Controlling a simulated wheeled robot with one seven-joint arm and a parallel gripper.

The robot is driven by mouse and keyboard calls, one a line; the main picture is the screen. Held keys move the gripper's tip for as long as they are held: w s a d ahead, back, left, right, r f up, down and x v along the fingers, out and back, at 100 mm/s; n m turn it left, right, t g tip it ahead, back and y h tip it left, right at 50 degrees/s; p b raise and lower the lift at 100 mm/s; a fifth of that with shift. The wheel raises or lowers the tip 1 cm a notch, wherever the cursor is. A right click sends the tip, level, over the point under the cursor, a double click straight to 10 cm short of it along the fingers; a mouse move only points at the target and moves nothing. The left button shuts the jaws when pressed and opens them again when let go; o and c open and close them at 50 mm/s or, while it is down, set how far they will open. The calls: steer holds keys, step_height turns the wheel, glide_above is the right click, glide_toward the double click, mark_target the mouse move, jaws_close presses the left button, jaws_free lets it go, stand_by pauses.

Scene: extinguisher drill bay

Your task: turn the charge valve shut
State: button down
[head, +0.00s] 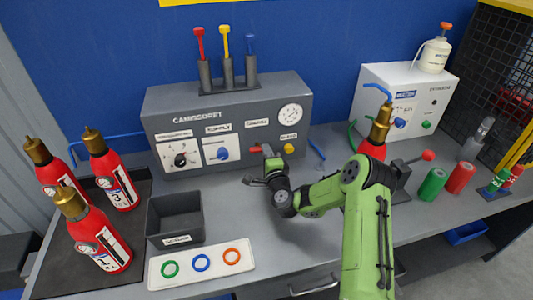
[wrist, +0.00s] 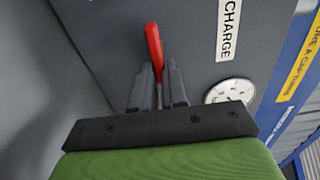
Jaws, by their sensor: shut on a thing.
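The charge valve has a red lever handle (head: 255,150) on the front of the grey panel box, below a white label and left of a yellow knob. In the wrist view the red handle (wrist: 153,45) stands out between my fingers, beside the label reading CHARGE (wrist: 229,30). My gripper (head: 267,151) is in front of the panel at the valve. In the wrist view my gripper (wrist: 159,88) is shut on the handle's lower part. The fingers hide the handle's root and the valve body.
The grey panel box (head: 158,112) carries a round gauge (head: 290,115), a blue knob (head: 222,153) and a yellow knob (head: 289,148). Red extinguishers (head: 112,180) stand at the left. A dark bin (head: 155,217) and a ring tray (head: 172,252) lie in front. Bench right of my gripper holds a blue hook (head: 317,149).

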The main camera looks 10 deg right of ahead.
steer(key=c, duration=1.2)
jaws_free()
steer(key=shift+o, duration=0.2)
steer(key=shift+s+f, duration=0.1)
steer(key=s+b, duration=1.5)
steer(key=shift+s, duration=0.3)
